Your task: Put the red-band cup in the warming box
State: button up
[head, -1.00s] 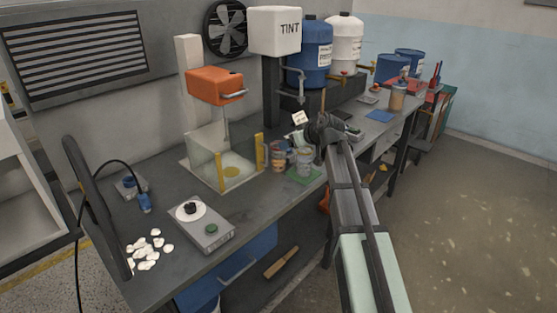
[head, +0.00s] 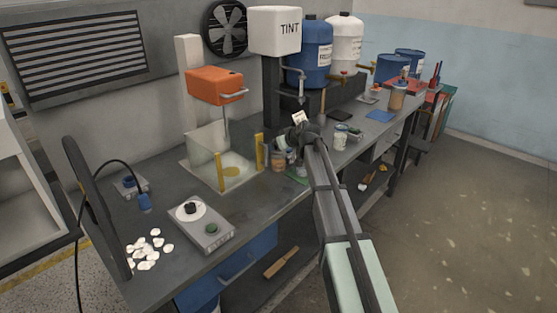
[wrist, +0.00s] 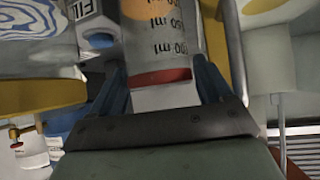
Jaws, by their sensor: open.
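In the wrist view the red-band cup (wrist: 163,48) is clear with ml marks, an orange patch and a red band. It stands between the two blue fingers of my gripper (wrist: 160,83), which are open on either side of it; contact cannot be told. In the head view my gripper (head: 297,140) is over the cups by the green mat (head: 297,174) and hides most of them. An open white box-like unit (head: 30,190) stands at the left edge. No label shows whether it is the warming box.
Tins (head: 278,158) stand just left of my gripper. A clear guard (head: 208,160) with yellow posts stands further left, below an orange mixer head (head: 214,86). A white cup (head: 340,138) stands to the right. A scale (head: 205,226) and white pieces (head: 148,250) lie at front left.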

jog(key=shift+x, duration=1)
jog(key=shift+c, duration=0.3)
jog(key=c, duration=1.2)
notch_tip(320, 180, up, 18)
